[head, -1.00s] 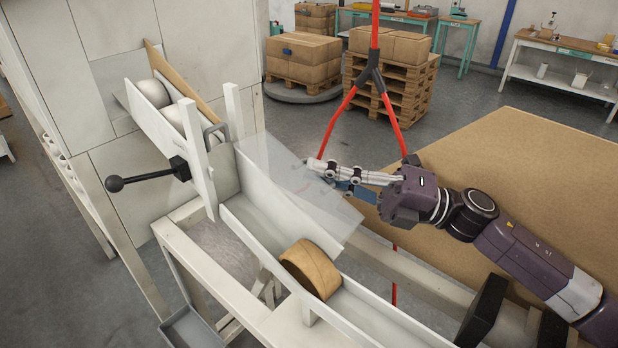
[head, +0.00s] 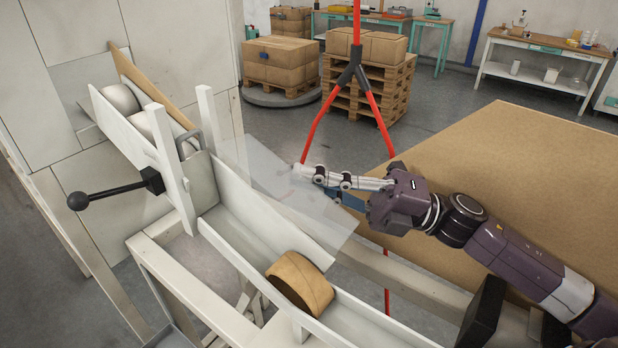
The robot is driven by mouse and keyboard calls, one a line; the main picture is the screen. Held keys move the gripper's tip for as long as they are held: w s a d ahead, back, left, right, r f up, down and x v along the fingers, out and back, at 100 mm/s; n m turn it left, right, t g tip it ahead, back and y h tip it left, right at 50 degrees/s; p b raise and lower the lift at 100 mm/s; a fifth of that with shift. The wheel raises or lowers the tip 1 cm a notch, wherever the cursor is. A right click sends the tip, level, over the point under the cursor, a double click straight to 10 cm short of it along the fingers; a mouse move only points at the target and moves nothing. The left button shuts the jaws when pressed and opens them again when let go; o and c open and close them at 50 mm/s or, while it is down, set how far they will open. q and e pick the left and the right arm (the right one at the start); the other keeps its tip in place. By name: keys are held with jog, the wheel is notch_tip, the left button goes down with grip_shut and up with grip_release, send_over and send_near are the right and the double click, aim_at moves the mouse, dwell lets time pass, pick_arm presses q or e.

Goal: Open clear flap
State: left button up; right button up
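The clear flap (head: 302,208) is a see-through panel along the right side of the white chute. It leans outward to the right, away from the chute. My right gripper (head: 300,176) is at the flap's outer upper edge, with its pale finger pointing left. Part of the gripper lies against or behind the clear panel, so I cannot tell contact or how far the fingers are apart. A tan tape roll (head: 300,282) sits in the chute (head: 236,257) below the flap. My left gripper is out of view.
A black-knobbed lever (head: 78,201) sticks out left of the white gate posts. White rolls (head: 121,100) sit in the upper chute. A red forked strap (head: 357,68) hangs behind my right gripper. A large brown board (head: 500,170) lies to the right.

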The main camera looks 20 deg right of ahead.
jog(key=shift+o, duration=0.9)
jog(key=shift+w, duration=0.15)
jog(key=v, duration=1.2)
